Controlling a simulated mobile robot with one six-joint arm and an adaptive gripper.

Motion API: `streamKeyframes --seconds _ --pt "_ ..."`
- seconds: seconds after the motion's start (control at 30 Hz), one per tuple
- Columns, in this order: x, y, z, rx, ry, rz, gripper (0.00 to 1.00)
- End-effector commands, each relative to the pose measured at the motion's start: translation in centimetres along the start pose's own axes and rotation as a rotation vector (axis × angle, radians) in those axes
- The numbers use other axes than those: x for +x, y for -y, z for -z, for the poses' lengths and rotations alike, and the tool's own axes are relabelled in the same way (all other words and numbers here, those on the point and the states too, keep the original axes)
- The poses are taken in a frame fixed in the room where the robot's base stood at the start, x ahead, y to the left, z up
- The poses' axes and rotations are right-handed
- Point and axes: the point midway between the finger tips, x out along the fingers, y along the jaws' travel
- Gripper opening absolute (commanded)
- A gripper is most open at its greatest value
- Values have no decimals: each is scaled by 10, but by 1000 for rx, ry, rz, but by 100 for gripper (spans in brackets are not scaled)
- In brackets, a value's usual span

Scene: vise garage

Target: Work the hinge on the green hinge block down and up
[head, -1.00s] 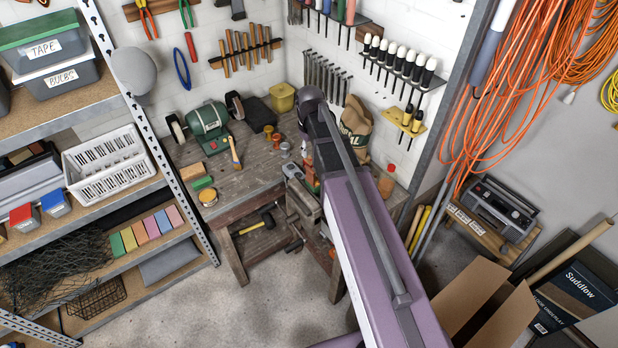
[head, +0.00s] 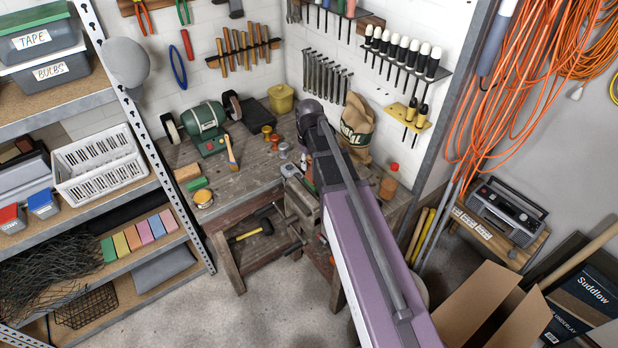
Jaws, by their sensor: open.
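A small green block (head: 195,184) lies on the left front of the workbench, beside a tan block (head: 187,173); I cannot make out a hinge on it. A grey vise (head: 291,170) stands at the bench's front edge, partly covered by my arm. A small patch of green and red shows beside my arm near the vise, too hidden to identify; I cannot tell which green piece is the hinge block. My purple arm reaches over the bench from the lower right. My gripper is hidden behind the arm.
The workbench (head: 232,182) holds a green bench grinder (head: 208,127), a brush (head: 231,152), a yellow tub (head: 281,99), small jars and a brown sack (head: 358,127). A shelf rack (head: 112,242) stands left. An open cardboard box (head: 497,305) sits at lower right. Floor before the bench is clear.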

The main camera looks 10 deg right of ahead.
Motion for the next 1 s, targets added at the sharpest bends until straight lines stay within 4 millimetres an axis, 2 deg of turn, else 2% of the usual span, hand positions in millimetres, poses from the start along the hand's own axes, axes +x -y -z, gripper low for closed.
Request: streamKeyframes --seconds 0.03,0.5,1.0 --pt "8 0 0 0 0 0 41" --pt "41 1 0 -1 0 0 41" --pt "47 2 1 -3 0 0 41"
